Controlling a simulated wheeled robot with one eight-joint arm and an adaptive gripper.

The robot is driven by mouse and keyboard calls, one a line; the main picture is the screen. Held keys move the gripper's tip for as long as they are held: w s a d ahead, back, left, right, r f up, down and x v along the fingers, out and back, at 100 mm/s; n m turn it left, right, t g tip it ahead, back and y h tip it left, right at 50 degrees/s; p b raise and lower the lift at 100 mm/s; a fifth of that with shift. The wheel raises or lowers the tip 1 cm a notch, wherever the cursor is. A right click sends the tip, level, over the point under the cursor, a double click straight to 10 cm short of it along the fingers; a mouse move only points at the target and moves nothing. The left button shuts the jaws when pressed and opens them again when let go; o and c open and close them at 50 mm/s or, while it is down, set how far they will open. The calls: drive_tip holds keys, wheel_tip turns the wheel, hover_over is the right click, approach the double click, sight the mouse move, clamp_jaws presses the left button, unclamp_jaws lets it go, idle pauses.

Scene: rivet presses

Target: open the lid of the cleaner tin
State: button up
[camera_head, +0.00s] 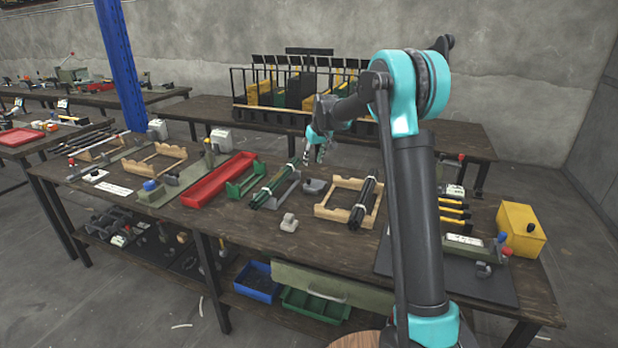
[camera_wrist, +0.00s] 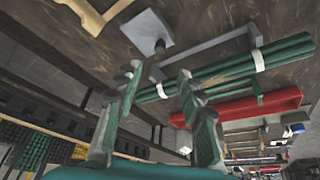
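No label marks the cleaner tin, so I cannot tell for sure which item it is. A yellow box-shaped container (camera_head: 520,232) with a dark knob stands at the right end of the bench, and its top looks closed. My gripper (camera_head: 315,152) hangs above the back middle of the bench, far left of the yellow container. In the wrist view my gripper (camera_wrist: 160,72) has its two fingers apart with nothing between them. A small grey block (camera_head: 315,187) lies on the bench below it; a grey piece with a dark knob (camera_wrist: 147,34) shows in the wrist view.
Green rods (camera_head: 272,187) on a stand and a red tray (camera_head: 219,180) lie left of my gripper. A wooden rack (camera_head: 337,212) with dark rods is in front. Yellow-handled tools (camera_head: 454,216) lie left of the yellow container. A back table holds a black rack (camera_head: 240,99).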

sight(309, 178)
drive_tip(key=x, duration=1.1)
drive_tip(key=shift+d+f, duration=0.1)
clamp_jaws()
